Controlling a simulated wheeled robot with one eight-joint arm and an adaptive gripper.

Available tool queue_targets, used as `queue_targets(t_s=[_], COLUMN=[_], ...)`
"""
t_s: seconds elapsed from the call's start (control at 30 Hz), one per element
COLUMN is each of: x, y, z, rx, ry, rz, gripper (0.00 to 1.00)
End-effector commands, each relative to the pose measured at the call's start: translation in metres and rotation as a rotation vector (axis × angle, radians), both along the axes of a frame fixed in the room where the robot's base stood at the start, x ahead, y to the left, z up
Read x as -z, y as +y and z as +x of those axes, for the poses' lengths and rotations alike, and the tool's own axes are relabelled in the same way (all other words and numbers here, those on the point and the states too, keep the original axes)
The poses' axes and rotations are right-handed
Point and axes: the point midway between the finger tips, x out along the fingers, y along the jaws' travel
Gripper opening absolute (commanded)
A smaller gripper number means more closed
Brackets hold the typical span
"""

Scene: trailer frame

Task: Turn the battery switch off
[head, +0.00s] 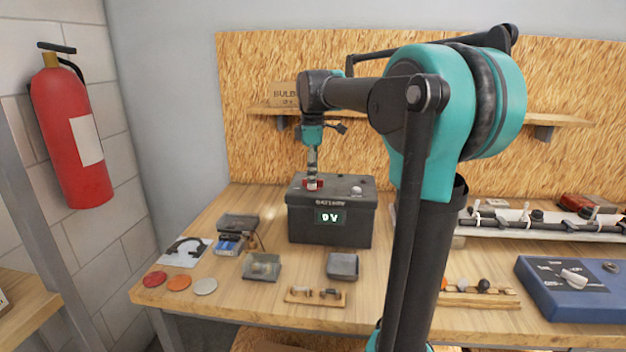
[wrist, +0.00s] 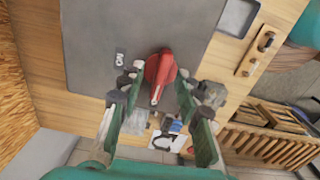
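The battery box (head: 330,220) is a dark grey case on the workbench, labelled BATTERY, with a lit display (head: 330,217) that seems to read 0 V. The red battery switch (head: 313,185) sits on the left part of its lid. In the wrist view the red switch (wrist: 162,70) has its narrow end pointing to the bottom of the picture, and an ON label (wrist: 120,58) is to its left. My gripper (head: 312,172) points down over the switch. In the wrist view my gripper's fingers (wrist: 167,90) are spread on either side of the switch, with gaps visible.
Small trays (head: 262,267) and coloured discs (head: 179,283) lie in front of the box. A blue panel with a knob (head: 570,277) stands at the right. A shelf (head: 400,112) is on the board behind. A fire extinguisher (head: 72,135) hangs at the left.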

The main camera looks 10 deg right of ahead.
Motion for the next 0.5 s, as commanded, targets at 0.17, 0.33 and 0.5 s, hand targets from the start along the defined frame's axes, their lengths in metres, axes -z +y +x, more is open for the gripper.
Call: queue_targets(t_s=[0.17, 0.33, 0.5], x=[0.000, -0.003, -0.015], y=[0.000, 0.000, 0.000], z=[0.000, 0.000, 0.000], rx=[0.001, 0.001, 0.001], ry=[0.000, 0.000, 0.000], rz=[0.000, 0.000, 0.000], gripper=[0.36, 0.36, 0.36])
